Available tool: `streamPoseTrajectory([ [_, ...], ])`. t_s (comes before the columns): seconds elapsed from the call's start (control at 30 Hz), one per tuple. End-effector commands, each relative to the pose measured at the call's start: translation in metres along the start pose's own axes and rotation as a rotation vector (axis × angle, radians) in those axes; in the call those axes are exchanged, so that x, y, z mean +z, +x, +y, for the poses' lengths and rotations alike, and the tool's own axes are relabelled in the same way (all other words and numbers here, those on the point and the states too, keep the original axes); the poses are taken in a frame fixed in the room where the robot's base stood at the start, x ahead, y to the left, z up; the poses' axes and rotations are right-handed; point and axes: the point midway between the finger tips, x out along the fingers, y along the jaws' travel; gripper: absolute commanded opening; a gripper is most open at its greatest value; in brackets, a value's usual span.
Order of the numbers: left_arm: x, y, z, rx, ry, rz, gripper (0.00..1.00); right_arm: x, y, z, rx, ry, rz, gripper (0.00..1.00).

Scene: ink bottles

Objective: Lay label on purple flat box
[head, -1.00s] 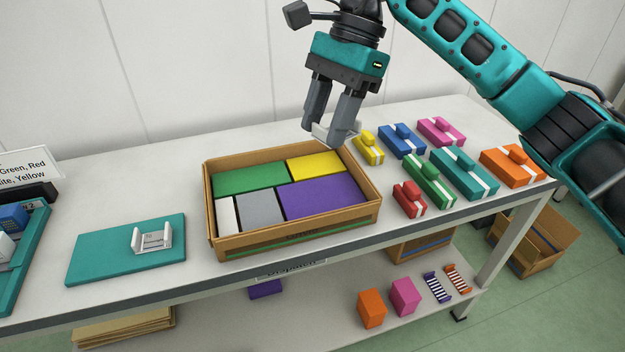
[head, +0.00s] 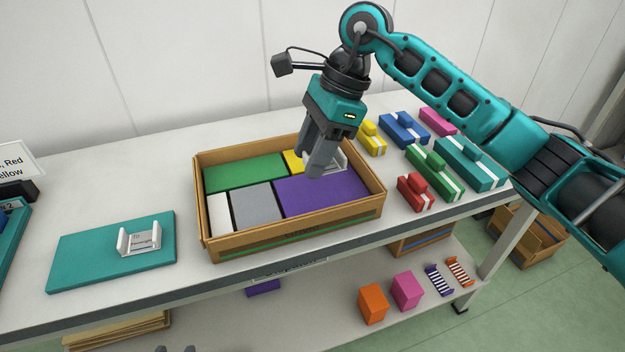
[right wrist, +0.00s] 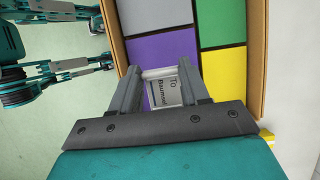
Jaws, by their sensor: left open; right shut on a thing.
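The purple flat box (head: 318,197) lies at the front right inside the cardboard box, and it also shows in the right wrist view (right wrist: 160,50). My right gripper (head: 316,172) is shut on a label (right wrist: 166,92), a small white piece with raised edges and dark print. In the head view the label (head: 340,162) is partly hidden behind the fingers. It is over the rear part of the purple box; I cannot tell whether they touch. My left gripper (head: 175,349) shows only its two fingertips at the bottom edge, apart and empty.
The cardboard box (head: 290,235) also holds green, yellow, grey and white flat boxes; its walls stand around them. A similar white label piece (head: 140,240) lies on a teal board (head: 75,260) at left. Several colored boxes with white bands (head: 430,170) stand at right.

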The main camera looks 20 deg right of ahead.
Motion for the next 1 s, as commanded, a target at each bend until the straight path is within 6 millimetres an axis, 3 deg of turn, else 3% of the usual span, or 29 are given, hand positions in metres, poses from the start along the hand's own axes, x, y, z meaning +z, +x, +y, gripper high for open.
streamPoseTrajectory([
  [0.5, 0.001, 0.008, -0.002, -0.001, 0.005, 0.012, 0.43, -0.022, 0.052, 0.000, 0.001, 0.001, 0.000, 0.18],
  [0.87, 0.007, 0.009, -0.002, -0.001, 0.004, 0.007, 0.43, -0.024, 0.056, 0.000, -0.001, 0.000, 0.000, 0.18],
  [0.9, 0.007, 0.009, -0.002, -0.001, 0.003, 0.005, 0.43, -0.023, 0.056, 0.000, -0.001, 0.000, 0.000, 0.47],
  [1.0, 0.008, 0.008, -0.001, -0.001, 0.003, 0.003, 0.43, -0.023, 0.055, 0.000, -0.001, 0.000, 0.000, 0.57],
])
